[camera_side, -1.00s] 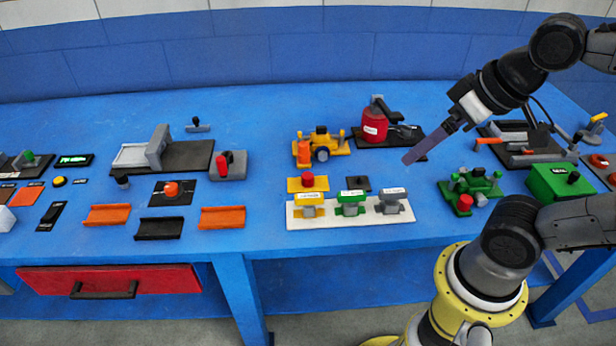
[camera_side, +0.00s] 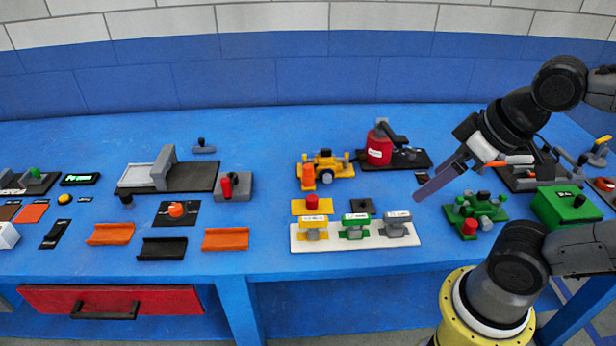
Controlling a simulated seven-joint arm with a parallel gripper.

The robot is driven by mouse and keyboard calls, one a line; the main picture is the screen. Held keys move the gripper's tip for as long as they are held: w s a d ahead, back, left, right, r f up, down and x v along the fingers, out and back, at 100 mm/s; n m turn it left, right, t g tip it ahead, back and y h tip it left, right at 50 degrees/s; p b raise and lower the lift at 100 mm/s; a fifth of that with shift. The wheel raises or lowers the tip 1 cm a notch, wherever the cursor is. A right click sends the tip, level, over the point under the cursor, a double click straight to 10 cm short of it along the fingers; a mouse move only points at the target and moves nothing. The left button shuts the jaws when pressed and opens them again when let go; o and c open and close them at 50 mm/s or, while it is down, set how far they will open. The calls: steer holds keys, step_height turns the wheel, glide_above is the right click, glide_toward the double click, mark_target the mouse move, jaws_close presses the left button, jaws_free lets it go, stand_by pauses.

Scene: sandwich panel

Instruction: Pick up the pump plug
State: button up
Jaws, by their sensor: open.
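Three labelled plug-like pieces stand in a row on a white strip (camera_side: 355,246): a yellow one (camera_side: 312,228), a green one (camera_side: 356,227) and a grey one (camera_side: 397,224). Their labels are too small to read, so I cannot tell which is the pump plug. My gripper (camera_side: 420,192) is open and empty, with its long fingers slanting down to the left. In the picture, its fingertips are above and right of the grey piece, apart from it.
Behind the strip stand a yellow machine (camera_side: 325,168) and a red canister (camera_side: 379,148). Right of the fingertips are a green assembly (camera_side: 473,213) and a green box (camera_side: 567,207). Orange and black trays (camera_side: 162,249) lie left. Some blue tabletop around the strip is clear.

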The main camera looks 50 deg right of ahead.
steer(key=shift+c, duration=1)
